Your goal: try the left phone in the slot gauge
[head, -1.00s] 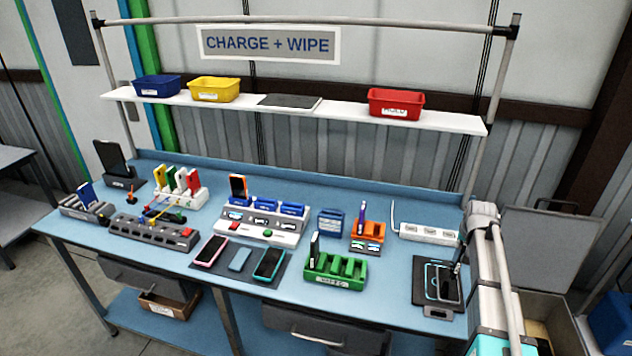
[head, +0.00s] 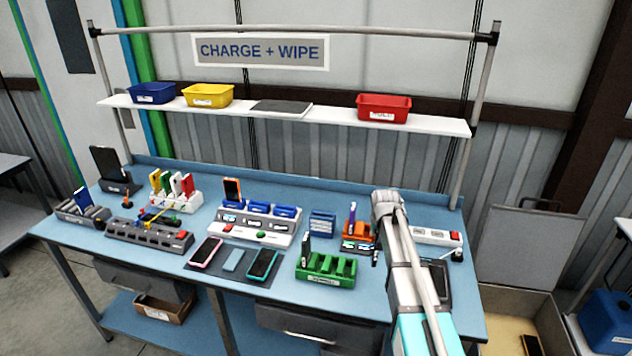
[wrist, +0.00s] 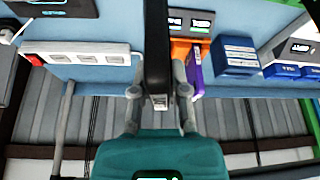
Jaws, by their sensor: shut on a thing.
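In the wrist view my gripper (wrist: 159,93) is shut on a dark slab (wrist: 157,45), seen edge-on with a small white label; it looks like a phone. In the head view my arm hides gripper and slab. A pink-edged phone (head: 206,251) and a teal-edged phone (head: 263,263) lie on the dark mat. I cannot tell for sure which fixture is the slot gauge. An orange block (head: 357,228) with small displays holds a purple upright piece; it also shows in the wrist view (wrist: 181,47).
A green slotted rack (head: 326,270) stands at the front. A white power strip (head: 434,237) is at the back right. A blue box (head: 321,224) stands beside the orange block. A grey slotted bar (head: 150,234) is at the left. A shelf (head: 330,115) with bins spans above.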

